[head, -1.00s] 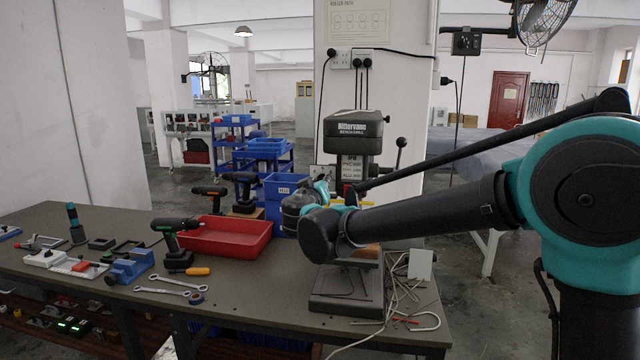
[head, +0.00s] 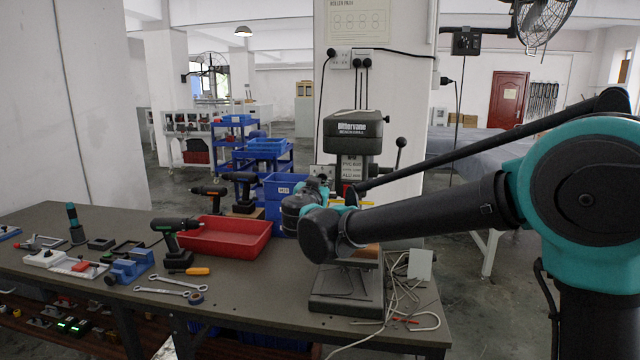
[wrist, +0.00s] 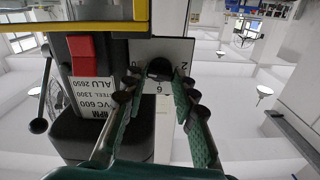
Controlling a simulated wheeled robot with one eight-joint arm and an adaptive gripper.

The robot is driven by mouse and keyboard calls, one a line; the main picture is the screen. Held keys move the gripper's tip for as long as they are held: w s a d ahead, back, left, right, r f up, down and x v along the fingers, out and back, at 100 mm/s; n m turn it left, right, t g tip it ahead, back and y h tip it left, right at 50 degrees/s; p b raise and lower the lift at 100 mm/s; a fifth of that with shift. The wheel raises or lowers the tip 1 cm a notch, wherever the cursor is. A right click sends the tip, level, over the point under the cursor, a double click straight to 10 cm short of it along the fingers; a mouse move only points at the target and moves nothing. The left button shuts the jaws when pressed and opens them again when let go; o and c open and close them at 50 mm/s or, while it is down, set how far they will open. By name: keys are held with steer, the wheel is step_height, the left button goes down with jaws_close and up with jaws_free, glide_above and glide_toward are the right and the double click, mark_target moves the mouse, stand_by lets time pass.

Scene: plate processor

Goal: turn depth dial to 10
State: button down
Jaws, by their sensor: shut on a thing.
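The black depth dial (wrist: 160,69) sits on a white plate (wrist: 170,48) with dark numbers, on the side of the drill press (head: 355,135). In the wrist view a 2 and a 6 can be made out near it, turned over. Where the dial points is too small to tell. My gripper (wrist: 157,80) is shut on the dial, with one green-and-black finger on each side. In the head view my wrist (head: 305,210) is beside the press, and the dial and fingertips cannot be made out.
A red switch (wrist: 82,57) and a speed label (wrist: 92,95) are beside the dial. The press's lever (head: 400,155) sticks out at its right. A red tray (head: 225,238) and several tools lie on the bench (head: 75,300) to the left.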

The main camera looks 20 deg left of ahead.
stand_by(0.4)
steer(key=c, duration=1.5)
jaws_free()
steer(key=shift+s, duration=0.1)
steer(key=v, duration=1.2)
